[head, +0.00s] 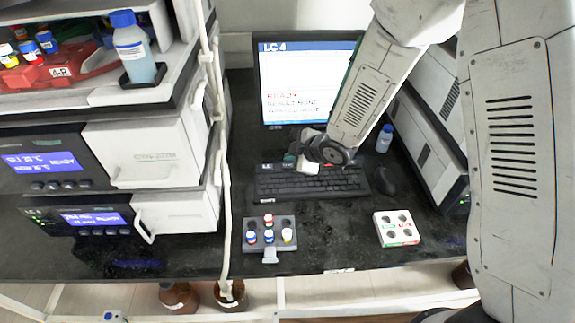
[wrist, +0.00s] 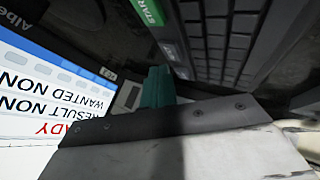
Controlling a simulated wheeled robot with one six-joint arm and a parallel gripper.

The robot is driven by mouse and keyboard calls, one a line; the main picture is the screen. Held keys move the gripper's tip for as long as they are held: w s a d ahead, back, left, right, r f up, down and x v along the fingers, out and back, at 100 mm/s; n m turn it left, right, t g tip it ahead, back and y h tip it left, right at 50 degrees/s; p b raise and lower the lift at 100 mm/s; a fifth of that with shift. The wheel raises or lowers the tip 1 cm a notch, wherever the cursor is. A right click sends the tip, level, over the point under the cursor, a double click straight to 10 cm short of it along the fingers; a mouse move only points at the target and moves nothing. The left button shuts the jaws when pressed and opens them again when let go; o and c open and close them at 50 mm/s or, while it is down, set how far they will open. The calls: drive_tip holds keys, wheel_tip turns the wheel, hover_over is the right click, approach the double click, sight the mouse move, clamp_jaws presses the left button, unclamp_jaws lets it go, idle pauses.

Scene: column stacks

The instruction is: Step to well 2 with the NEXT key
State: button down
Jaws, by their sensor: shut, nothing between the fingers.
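The monitor (head: 300,75) at the back reads LC 4, with red text that looks like READY and lines for RESULT NONE and WANTED NONE. Part of this screen also shows in the wrist view (wrist: 40,95). My gripper (head: 290,158) is shut and empty, its green fingertips over the key strip behind the keyboard. In the wrist view the green fingertips (wrist: 158,85) are close to that strip; I cannot tell whether they touch. A green START key (wrist: 148,11) shows near the top there. I cannot make out the NEXT key; my gripper hides part of the strip.
The black keyboard (head: 310,184) lies before the monitor, with a mouse (head: 386,180) to its right. A grey vial rack (head: 270,237) and a white four-hole block (head: 397,229) stand in front. Instrument stacks flank both sides. A blue-capped bottle (head: 384,138) stands right of my forearm.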

sight(291, 167)
drive_tip(key=shift+r, duration=0.1)
drive_tip(key=shift+r, duration=2.4)
idle(0.9)
